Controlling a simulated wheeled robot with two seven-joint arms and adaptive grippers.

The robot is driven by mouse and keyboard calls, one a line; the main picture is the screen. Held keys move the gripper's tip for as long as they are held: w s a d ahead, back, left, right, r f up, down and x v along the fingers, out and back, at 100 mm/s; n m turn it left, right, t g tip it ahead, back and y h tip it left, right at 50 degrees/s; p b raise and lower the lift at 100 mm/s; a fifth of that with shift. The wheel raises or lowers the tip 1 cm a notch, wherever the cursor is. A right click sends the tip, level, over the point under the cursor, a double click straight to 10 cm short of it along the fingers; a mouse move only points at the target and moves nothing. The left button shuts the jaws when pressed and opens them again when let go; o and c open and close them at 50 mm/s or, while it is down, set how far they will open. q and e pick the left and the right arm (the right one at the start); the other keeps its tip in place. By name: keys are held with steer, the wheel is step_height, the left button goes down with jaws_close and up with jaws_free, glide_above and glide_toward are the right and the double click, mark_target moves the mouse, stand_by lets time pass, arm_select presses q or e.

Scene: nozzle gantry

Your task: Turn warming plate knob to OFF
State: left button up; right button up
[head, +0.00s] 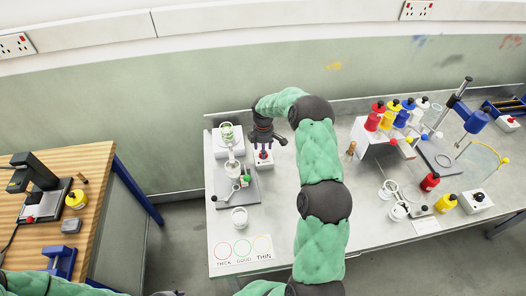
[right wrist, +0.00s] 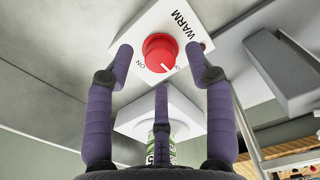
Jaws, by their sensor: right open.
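The warming plate control is a small white box labelled WARM (right wrist: 178,22) with a red round knob (right wrist: 160,52). A white mark on the knob points down and slightly right in the right wrist view. "ON" is printed to its lower left; a label to its lower right is partly hidden. In the head view the white box (head: 263,160) sits at the back left of the metal bench. My right gripper (right wrist: 160,60) is open, its three purple fingers spread around the knob with visible gaps. It shows over the box in the head view (head: 264,149).
Red, yellow and blue bottles (head: 374,117) crowd the bench's right. A wooden bench (head: 95,165) stands at the left. The metal bench's middle is mostly clear beneath my arm.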

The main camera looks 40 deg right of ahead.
step_height(320, 180, up, 10)
stand_by(0.4)
steer(key=shift+s+a, duration=0.1)
